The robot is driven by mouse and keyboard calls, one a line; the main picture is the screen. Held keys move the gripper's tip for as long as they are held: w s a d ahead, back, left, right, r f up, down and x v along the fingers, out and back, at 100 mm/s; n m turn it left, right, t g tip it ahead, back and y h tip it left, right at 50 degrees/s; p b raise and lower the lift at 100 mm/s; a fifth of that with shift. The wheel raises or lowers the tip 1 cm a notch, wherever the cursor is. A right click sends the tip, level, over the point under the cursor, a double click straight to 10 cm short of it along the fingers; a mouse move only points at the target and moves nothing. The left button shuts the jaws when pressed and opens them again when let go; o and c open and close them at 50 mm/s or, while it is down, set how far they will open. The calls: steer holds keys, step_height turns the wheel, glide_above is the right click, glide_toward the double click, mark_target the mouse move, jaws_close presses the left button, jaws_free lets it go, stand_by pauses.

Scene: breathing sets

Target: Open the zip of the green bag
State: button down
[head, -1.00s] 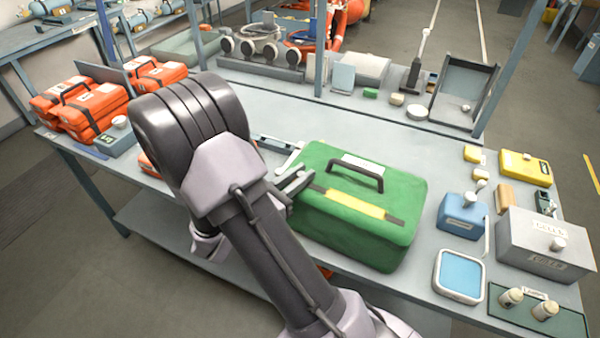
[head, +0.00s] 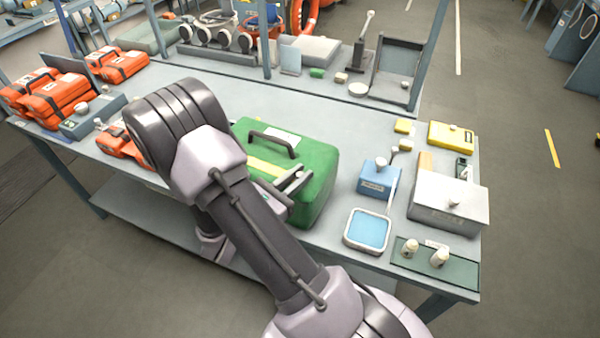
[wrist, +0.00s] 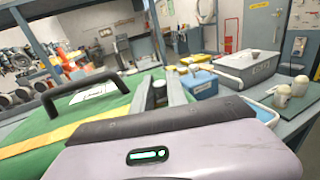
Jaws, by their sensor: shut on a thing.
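The green bag (head: 318,165) stands on the bench with its dark handle (head: 270,140) on top. It also fills the left of the wrist view (wrist: 95,112). A yellow strip (head: 262,167) runs along the zip line on its top, partly behind my arm. My gripper (head: 297,181) is at the right end of that strip, shut on the zip pull, which its fingers hide. The fingers also show in the wrist view (wrist: 160,95). I cannot tell from these views how far the zip line is parted.
Right of the bag are a blue box (head: 377,180), a blue-topped tray (head: 367,230), a grey case (head: 448,203) and a yellow case (head: 451,137). Orange cases (head: 60,97) sit at the far left. The bench behind the bag is mostly clear.

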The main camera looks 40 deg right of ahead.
steer(key=shift+s, duration=0.2)
steer(key=shift+w, duration=0.1)
steer(key=c, duration=1.3)
jaws_free()
steer(key=a+p, duration=0.2)
steer(key=a, duration=1.5)
steer(key=shift+s+a+p, duration=0.2)
steer(key=shift+s+p, duration=0.15)
steer(key=shift+s, duration=0.1)
